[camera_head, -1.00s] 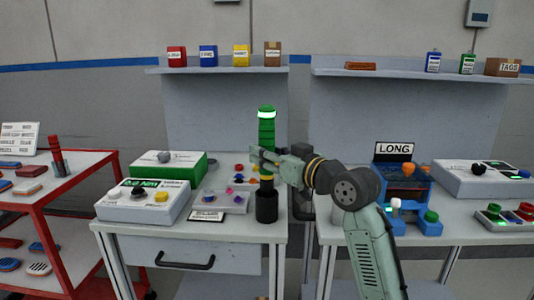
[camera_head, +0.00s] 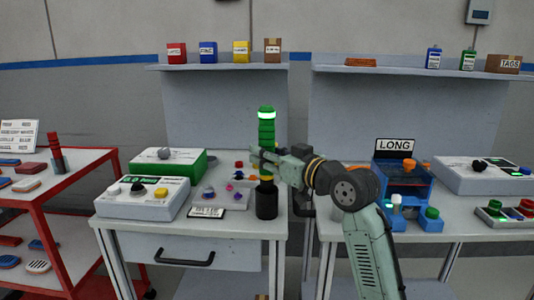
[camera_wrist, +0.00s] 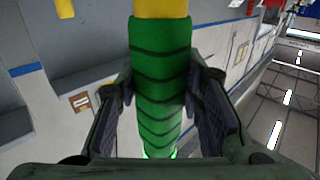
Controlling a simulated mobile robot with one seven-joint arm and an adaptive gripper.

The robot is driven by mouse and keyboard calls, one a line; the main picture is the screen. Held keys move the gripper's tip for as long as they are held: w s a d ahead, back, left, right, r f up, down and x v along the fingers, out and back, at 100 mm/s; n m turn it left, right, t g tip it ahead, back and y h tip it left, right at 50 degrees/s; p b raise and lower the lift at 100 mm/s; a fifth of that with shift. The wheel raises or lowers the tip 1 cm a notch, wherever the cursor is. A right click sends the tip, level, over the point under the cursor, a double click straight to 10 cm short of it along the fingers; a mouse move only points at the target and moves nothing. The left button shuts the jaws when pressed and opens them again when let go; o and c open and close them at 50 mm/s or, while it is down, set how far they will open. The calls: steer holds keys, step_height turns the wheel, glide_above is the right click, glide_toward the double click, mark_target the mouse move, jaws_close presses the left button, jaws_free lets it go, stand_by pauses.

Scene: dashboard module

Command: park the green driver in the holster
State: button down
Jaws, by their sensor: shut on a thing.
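The green driver (camera_head: 266,133) stands upright, with black rings along its green body and a lit band near its top. My gripper (camera_head: 264,160) is shut on it from the right, around the lower part of the green body. In the wrist view, the green driver (camera_wrist: 161,85) runs between my two dark finger pads, with a yellow collar (camera_wrist: 160,8) beyond the green part. Directly below the driver is a black cylindrical cup, seemingly the holster (camera_head: 266,205), on the table's right front part. Whether the driver's tip is inside the cup I cannot tell.
A white control box (camera_head: 143,198), a green-sided box (camera_head: 168,162) and a tray of small coloured parts (camera_head: 222,196) sit left of the holster. A blue fixture (camera_head: 403,180) stands on the right table. A red cart (camera_head: 75,198) is at far left.

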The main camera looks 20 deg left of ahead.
steer(key=c, duration=1)
jaws_free()
steer(key=shift+f, duration=0.1)
